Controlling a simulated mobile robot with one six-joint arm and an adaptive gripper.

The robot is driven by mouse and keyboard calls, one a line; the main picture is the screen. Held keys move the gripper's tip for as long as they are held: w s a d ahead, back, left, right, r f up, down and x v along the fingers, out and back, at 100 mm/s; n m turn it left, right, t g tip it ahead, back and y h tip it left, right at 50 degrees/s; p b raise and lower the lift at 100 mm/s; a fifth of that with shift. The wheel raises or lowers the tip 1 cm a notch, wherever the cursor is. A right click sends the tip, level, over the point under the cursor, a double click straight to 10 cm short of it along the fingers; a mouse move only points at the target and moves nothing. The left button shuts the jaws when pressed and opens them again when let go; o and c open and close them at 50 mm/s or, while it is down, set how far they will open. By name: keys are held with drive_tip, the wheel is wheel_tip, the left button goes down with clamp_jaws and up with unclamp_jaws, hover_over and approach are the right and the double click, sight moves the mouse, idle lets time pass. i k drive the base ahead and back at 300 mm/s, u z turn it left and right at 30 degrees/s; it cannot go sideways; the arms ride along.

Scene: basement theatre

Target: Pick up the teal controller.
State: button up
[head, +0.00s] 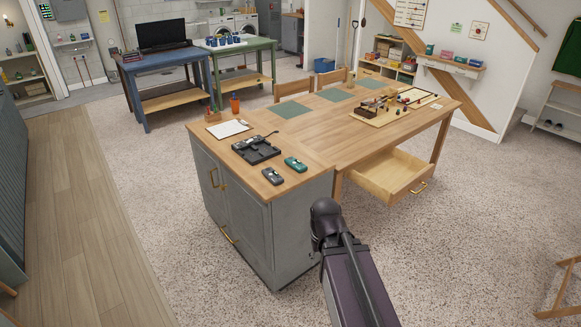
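The teal controller (295,164) lies on the wooden top of the grey cabinet (239,198), near the top's front right edge. A dark grey controller (273,176) lies beside it, a little to the left and closer to me, with a small gap between them. My own dark arm shows at the bottom centre, in front of the cabinet's right side and below the top. My gripper cannot be made out in this view. Nothing touches or covers the teal controller.
A black tray-like device (256,149), a clipboard (228,128) and an orange bottle (235,103) stand further back on the cabinet top. An open drawer (386,180) juts out under the joined wooden table, which holds green mats and a board game (395,105).

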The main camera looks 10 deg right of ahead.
sight(300, 167)
drive_tip(key=z, duration=0.1)
drive_tip(key=i, duration=0.95)
drive_tip(key=u, duration=0.1)
